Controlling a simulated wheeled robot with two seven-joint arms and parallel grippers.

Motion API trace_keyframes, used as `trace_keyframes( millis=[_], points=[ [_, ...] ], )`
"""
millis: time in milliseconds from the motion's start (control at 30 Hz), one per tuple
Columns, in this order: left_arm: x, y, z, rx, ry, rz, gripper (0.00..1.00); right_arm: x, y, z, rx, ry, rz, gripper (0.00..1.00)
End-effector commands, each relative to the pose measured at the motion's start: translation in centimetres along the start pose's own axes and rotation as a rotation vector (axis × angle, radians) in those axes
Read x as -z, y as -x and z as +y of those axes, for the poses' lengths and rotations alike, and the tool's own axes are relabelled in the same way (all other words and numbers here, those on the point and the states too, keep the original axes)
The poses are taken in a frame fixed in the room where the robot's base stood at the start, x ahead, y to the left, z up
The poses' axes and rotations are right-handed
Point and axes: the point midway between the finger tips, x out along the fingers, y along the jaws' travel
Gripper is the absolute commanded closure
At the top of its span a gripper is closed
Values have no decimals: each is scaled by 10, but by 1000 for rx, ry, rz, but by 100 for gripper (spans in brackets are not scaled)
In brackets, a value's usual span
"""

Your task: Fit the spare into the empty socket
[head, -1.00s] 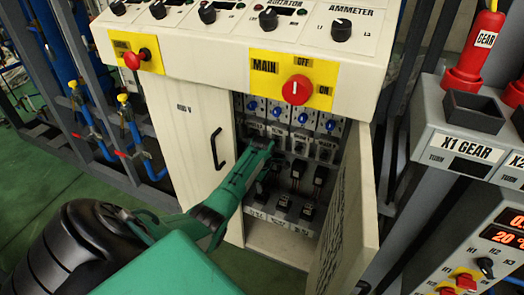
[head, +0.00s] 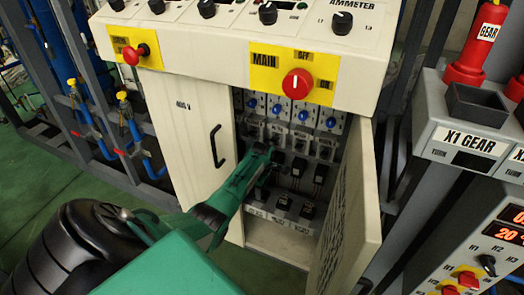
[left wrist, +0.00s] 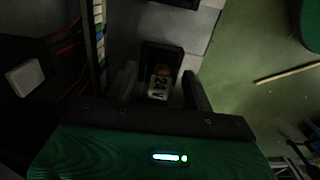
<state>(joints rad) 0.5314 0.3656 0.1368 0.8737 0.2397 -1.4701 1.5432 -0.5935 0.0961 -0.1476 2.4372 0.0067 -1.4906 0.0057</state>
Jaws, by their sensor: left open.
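My left gripper (head: 272,152) reaches into the open cabinet (head: 196,130), in front of its rows of small parts. In the left wrist view the two fingers of my left gripper (left wrist: 160,75) stand apart on either side of a small dark block with a "24 V" label (left wrist: 160,88). I cannot tell whether they touch it. In the head view dark blocks (head: 320,172) sit in the middle row, and others (head: 307,210) in the bottom row. My gripper hides part of these rows. I cannot make out which socket is empty. My right gripper is not in view.
The cabinet's open door (head: 345,215) stands on the right of the opening. A red MAIN knob (head: 296,85) sticks out above it. The left panel has a black handle (head: 216,146). The X1 GEAR box (head: 465,140) stands farther right.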

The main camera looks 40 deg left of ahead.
Motion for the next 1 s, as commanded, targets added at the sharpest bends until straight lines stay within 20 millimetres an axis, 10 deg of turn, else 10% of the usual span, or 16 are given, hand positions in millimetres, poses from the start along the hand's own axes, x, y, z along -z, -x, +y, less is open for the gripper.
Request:
trace_keyframes(
  millis=[700, 1000],
  points=[
    [0, 112, 0, -1, 0, 0, 48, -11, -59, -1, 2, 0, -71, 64],
    [-14, 95, -26, -9, -170, 40, 48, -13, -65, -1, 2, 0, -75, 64]
  ],
)
